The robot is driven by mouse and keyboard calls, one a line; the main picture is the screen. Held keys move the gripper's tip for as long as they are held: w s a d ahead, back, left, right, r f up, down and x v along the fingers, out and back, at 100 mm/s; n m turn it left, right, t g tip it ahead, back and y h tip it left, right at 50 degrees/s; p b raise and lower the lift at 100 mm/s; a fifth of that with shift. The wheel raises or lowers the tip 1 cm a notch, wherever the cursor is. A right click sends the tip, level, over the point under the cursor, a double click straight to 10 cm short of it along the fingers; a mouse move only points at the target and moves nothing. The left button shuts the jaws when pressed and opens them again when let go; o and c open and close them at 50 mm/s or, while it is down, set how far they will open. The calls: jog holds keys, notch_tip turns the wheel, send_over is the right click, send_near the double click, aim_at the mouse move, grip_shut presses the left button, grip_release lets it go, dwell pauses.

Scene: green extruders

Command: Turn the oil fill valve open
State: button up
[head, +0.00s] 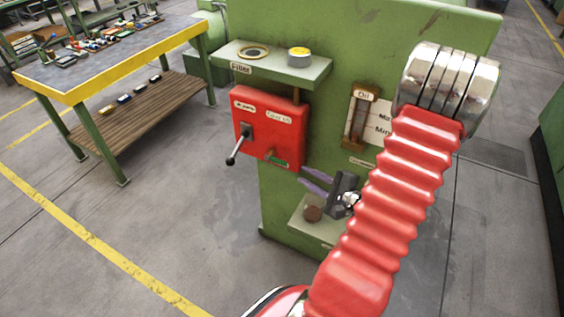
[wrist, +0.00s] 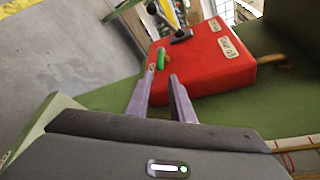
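A red box (head: 262,135) is mounted on the side of the green machine. A small green handle at its lower right (head: 283,163), which looks like the oil fill valve, also shows in the wrist view (wrist: 161,59). Its label is too small to read. My gripper (head: 301,174) is to the right of the box and a little below the green handle. Its two purple fingers point at the box, apart and with nothing between them. In the wrist view the fingertips (wrist: 162,74) appear just short of the green handle, and I cannot tell whether they touch anything.
An oil gauge (head: 360,115) is to the right. A workbench (head: 120,62) stands left; the floor between is clear.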

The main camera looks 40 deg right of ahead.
aim_at(286, 164)
jog(key=x, duration=1.2)
jog(key=shift+w+f, duration=0.1)
jog(key=shift+w, duration=0.05)
grip_shut()
dwell(0.3)
jog(key=shift+d, duration=0.1)
